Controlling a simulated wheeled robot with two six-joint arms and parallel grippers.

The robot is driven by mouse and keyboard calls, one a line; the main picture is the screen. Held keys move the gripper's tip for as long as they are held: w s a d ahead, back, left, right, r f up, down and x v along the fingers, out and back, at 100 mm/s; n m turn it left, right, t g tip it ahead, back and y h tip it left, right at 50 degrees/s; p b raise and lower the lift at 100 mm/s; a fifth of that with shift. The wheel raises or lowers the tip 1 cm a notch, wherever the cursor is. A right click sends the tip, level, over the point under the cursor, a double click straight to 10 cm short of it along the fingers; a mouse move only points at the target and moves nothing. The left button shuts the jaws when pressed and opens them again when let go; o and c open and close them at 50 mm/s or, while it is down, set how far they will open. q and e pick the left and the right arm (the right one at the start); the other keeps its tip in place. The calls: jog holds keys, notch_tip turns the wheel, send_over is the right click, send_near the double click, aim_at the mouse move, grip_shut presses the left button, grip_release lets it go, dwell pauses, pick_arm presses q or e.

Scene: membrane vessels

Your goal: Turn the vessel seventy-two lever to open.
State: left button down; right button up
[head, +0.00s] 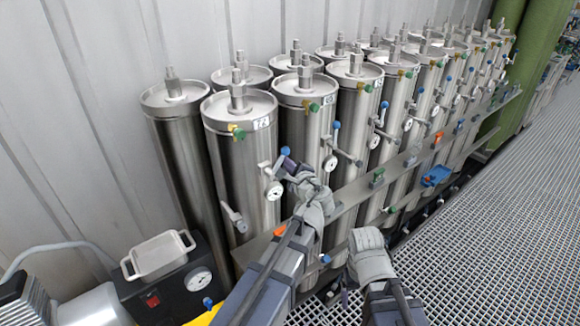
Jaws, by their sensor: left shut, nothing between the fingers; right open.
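The front-left steel vessel (225,165) carries a small white label (261,123) that seems to read 72. A blue-tipped lever (285,151) shows at its right side, above a round white gauge (274,191). My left gripper (284,166) is shut and empty, right beside this lever and just above the gauge. It hides the lower part of the lever, and I cannot tell whether they touch. My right gripper (343,291) is open, low in front of the rail and away from the vessels. Its fingers are small and partly hidden.
More steel vessels with gauges and blue-tipped levers stand in rows to the right. A grey rail (345,208) runs along their front. A black box with a gauge (198,279) and a pale tray (158,256) stand at lower left. The grating floor (490,230) at right is open.

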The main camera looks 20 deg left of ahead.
aim_at(279, 162)
pick_arm(q)
jog(key=n, duration=0.1)
jog(key=s+a+r+n+t, duration=0.1)
jog(key=n, duration=0.1)
jog(key=shift+s+r+b, duration=0.1)
jog(key=shift+s+b, duration=0.15)
jog(key=shift+b, duration=0.1)
jog(key=shift+s+a+r, duration=0.2)
jog(key=shift+s+a, duration=0.2)
dwell(0.4)
